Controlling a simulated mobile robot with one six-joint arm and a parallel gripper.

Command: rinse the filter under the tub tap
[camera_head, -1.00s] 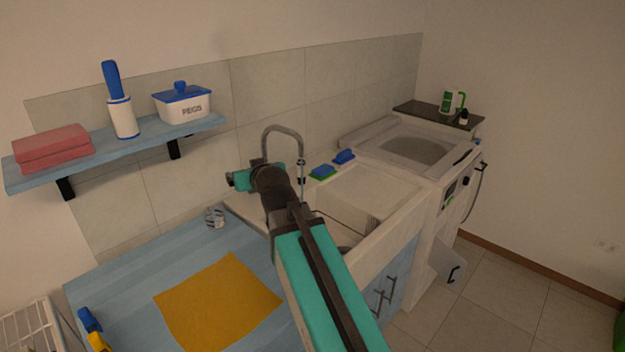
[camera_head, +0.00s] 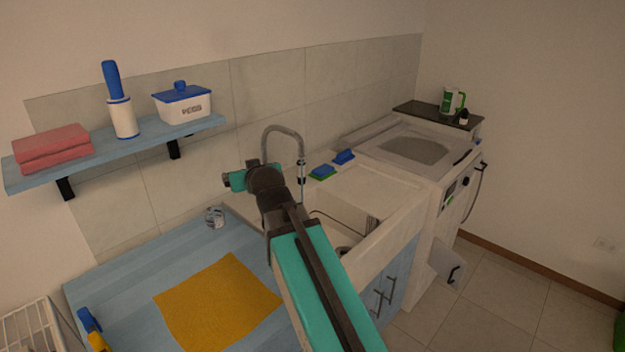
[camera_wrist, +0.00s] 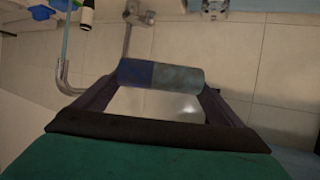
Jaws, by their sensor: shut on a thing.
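The filter, a short cylinder with one blue and one grey part (camera_wrist: 180,79), lies crosswise between my fingertips in the wrist view. My gripper (camera_wrist: 160,88) is shut on it. In the head view my arm hides the gripper and filter. The curved metal tap (camera_head: 283,131) rises behind the tub, with its spout hanging near my wrist. A bent metal pipe that looks like the tap shows left of the filter in the wrist view (camera_wrist: 64,70). The filter appears apart from it. The white tub (camera_head: 400,232) lies right of my arm.
Blue-green sponge (camera_head: 323,172) and blue brush-like item (camera_head: 344,157) sit on the tub's back edge. The wall shelf (camera_head: 205,125) is at left; a washing machine (camera_head: 447,200) stands at right.

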